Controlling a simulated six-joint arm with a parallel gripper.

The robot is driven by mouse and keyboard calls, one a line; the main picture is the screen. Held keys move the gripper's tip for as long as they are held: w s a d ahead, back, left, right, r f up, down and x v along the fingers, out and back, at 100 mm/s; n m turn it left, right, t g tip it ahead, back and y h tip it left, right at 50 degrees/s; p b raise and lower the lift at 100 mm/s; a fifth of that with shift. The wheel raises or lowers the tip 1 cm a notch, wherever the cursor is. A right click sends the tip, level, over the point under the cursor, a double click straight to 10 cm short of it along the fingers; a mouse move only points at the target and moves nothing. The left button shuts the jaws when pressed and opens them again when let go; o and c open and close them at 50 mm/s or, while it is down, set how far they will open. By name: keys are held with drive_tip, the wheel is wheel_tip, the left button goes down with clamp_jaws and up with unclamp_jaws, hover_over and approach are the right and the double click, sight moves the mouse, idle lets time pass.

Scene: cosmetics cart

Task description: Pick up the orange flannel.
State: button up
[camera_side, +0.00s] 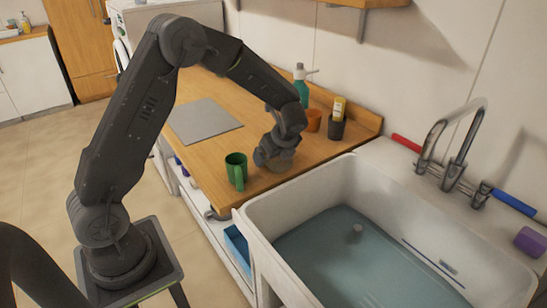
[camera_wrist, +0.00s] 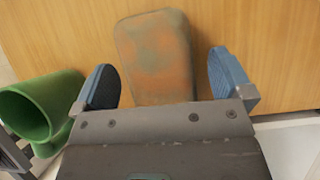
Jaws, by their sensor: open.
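An orange flannel-like pad (camera_wrist: 155,50), a rounded block mottled with grey-green, lies on the wooden counter in the wrist view. My gripper (camera_wrist: 163,78) is open, with one blue fingertip on each side of the pad's near half, apart from it. The pad's near end is hidden behind my gripper body. In the side view my gripper (camera_side: 268,156) is low over the counter near the sink, and a pale part of the pad (camera_side: 284,164) shows beside it. I cannot tell its height above the wood.
A green mug (camera_side: 236,170) stands close left of my gripper; it also shows in the wrist view (camera_wrist: 35,112). A grey mat (camera_side: 204,120), teal pump bottle (camera_side: 301,86), small orange item (camera_side: 313,121) and dark cup (camera_side: 336,128) are farther back. The water-filled sink (camera_side: 262,228) is at the right.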

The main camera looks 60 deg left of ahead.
drive_tip(key=shift+f, duration=0.25)
idle(0.3)
drive_tip(key=shift+c, duration=0.5)
drive_tip(key=c, duration=1)
drive_tip(key=shift+o, duration=0.2)
drive_tip(key=shift+r, duration=0.15)
